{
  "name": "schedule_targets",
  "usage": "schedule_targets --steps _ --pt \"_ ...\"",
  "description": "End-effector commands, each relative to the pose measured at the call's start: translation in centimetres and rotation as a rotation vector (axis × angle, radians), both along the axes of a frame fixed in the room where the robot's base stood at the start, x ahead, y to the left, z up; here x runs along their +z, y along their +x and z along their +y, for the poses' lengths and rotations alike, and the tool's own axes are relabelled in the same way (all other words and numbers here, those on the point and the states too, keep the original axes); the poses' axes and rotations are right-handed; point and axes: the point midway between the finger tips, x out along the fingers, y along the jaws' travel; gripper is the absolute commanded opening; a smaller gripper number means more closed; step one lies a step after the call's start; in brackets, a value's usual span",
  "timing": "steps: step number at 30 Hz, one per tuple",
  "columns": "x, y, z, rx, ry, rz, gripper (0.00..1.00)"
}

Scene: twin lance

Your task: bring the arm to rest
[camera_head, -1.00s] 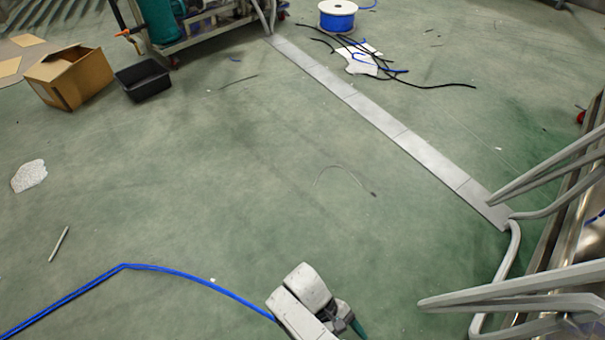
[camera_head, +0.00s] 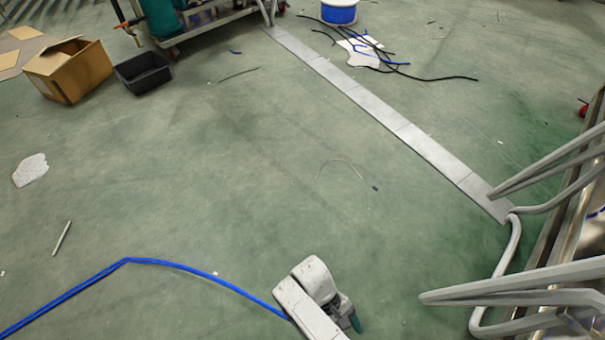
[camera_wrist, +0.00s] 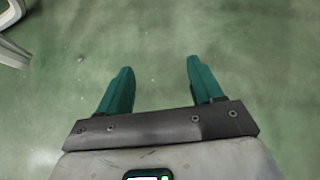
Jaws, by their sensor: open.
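My gripper (camera_wrist: 160,82) shows in the wrist view with its two teal fingers apart and nothing between them. Below the fingers there is only green floor. In the head view my arm shows at the bottom middle, light grey, with a teal fingertip (camera_head: 356,323) at its right side. The rest of the gripper is mostly hidden behind the arm in that view.
Blue cable (camera_head: 125,262) lies at the lower left, running to my arm. Grey bent tubes (camera_head: 510,297) stand at the right. A metal floor strip (camera_head: 425,146) crosses the upper right. A cardboard box (camera_head: 75,75) and black bin (camera_head: 143,75) stand upper left. The middle floor is mostly clear.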

Motion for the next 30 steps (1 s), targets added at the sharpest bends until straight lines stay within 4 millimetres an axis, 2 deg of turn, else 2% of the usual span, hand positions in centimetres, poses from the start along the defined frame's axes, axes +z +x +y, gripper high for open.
schedule_targets --steps 7,14,23,30 --pt "0.6 -0.4 -0.2 -0.101 0.106 -0.095 0.66" --pt "2.6 -0.6 -1.4 -0.220 0.193 -0.216 0.66" --pt "7.1 -1.1 -4.9 -0.385 0.265 -0.397 0.66" --pt "12.3 -2.3 -8.7 -0.514 0.284 -0.560 0.66"
